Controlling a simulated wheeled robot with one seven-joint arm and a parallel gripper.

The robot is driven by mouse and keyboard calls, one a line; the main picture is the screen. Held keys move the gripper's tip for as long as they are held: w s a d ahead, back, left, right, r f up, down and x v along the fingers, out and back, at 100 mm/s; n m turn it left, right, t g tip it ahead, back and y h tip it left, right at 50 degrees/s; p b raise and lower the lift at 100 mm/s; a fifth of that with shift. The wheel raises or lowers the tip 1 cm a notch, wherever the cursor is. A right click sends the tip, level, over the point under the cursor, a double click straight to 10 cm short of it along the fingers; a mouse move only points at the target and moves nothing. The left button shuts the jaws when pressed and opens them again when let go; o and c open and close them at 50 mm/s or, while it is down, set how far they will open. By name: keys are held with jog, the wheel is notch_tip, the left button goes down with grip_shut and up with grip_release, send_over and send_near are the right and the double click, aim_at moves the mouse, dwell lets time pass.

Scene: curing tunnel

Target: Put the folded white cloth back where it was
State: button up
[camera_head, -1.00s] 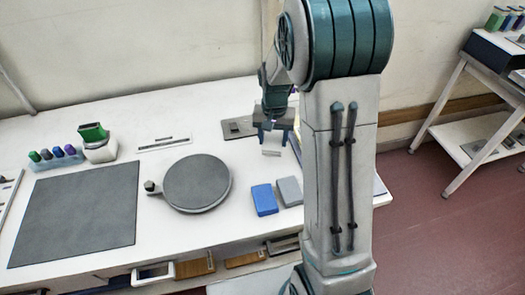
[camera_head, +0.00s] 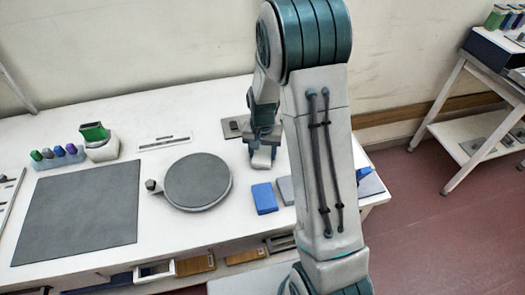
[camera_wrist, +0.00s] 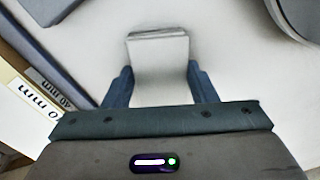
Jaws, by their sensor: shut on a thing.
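The folded white cloth (camera_wrist: 158,62) is between the two blue fingers of my gripper (camera_wrist: 159,78) in the wrist view, and the fingers are shut on its sides. Its layered edge faces the top of that view. In the head view my gripper (camera_head: 262,160) points down over the white table, right of the round grey disc. Only a small pale part of the cloth shows there between the fingers. I cannot tell whether the cloth touches the table.
A blue block (camera_head: 264,198) and a grey block (camera_head: 286,190) lie just in front of my gripper. The round disc (camera_head: 197,181) and a dark mat (camera_head: 78,212) lie left. A flat grey plate (camera_head: 236,127) is behind. Labelled boxes (camera_wrist: 35,95) stand close by in the wrist view.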

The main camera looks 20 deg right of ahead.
aim_at(262, 154)
jog(key=o, duration=0.9)
jog(key=shift+r, duration=0.1)
notch_tip(262, 154, up, 11)
jog(key=s+r+n+t, duration=0.1)
jog(key=s+r, duration=0.1)
jog(key=s, duration=0.5)
jog(key=s+r+n+t, duration=0.1)
jog(key=s+r+n, duration=0.1)
jog(key=s, duration=0.5)
jog(key=s+r+n+t, duration=0.1)
jog(key=s+r, duration=0.3)
jog(key=s, duration=0.3)
jog(key=shift+s+r+n, duration=0.15)
jog(key=shift+n, duration=0.15)
